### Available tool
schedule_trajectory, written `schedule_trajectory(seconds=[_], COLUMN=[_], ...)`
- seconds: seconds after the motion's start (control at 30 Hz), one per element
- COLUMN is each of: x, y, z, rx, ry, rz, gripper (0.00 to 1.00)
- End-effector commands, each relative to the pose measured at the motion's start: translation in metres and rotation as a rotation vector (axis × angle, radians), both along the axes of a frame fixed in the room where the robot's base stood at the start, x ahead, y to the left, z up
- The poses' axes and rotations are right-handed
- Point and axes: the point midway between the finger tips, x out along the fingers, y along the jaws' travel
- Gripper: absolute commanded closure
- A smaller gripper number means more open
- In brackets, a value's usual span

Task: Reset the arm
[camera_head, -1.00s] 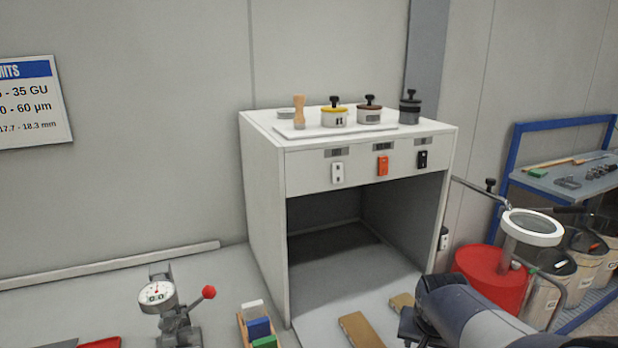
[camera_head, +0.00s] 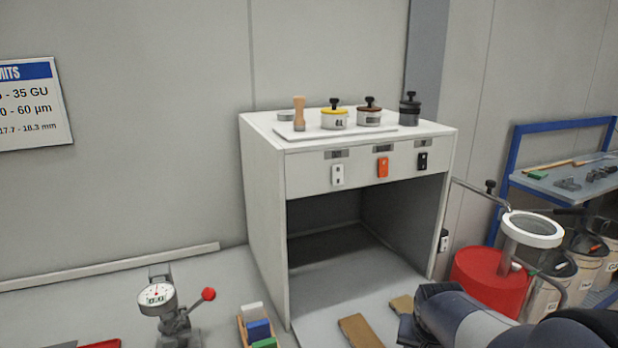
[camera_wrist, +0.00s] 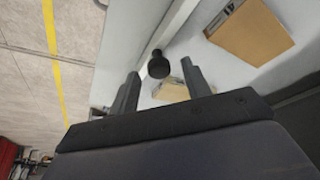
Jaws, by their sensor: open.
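My gripper shows in the wrist view (camera_wrist: 160,90) with its two dark fingers spread apart and nothing held between them. A black knob-like thing (camera_wrist: 158,65) shows just beyond the fingertips, apart from them as far as I can tell. In the head view my dark arm enters at the lower right, in front of the white cabinet's open bay (camera_head: 350,270). My fingertips are not clear in that view.
Wooden pieces (camera_head: 360,330) lie at the bay's front; one shows large in the wrist view (camera_wrist: 250,32). A dial gauge (camera_head: 156,296) with a red knob stands at the left. A red drum (camera_head: 490,283) and a blue rack (camera_head: 510,160) are at the right. Lidded pots (camera_head: 334,118) stand on the cabinet.

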Motion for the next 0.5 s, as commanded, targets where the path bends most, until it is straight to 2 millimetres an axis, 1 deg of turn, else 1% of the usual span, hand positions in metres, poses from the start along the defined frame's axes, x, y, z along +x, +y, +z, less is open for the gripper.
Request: schedule_trajectory(seconds=[0.03, 0.13, 0.5], x=[0.002, 0.021, 0.079], y=[-0.001, 0.007, 0.032], z=[-0.009, -0.005, -0.004], rx=[0.001, 0.0, 0.001], ry=[0.005, 0.001, 0.002], rz=[0.0, 0.003, 0.003], gripper=[0.54, 0.54, 0.54])
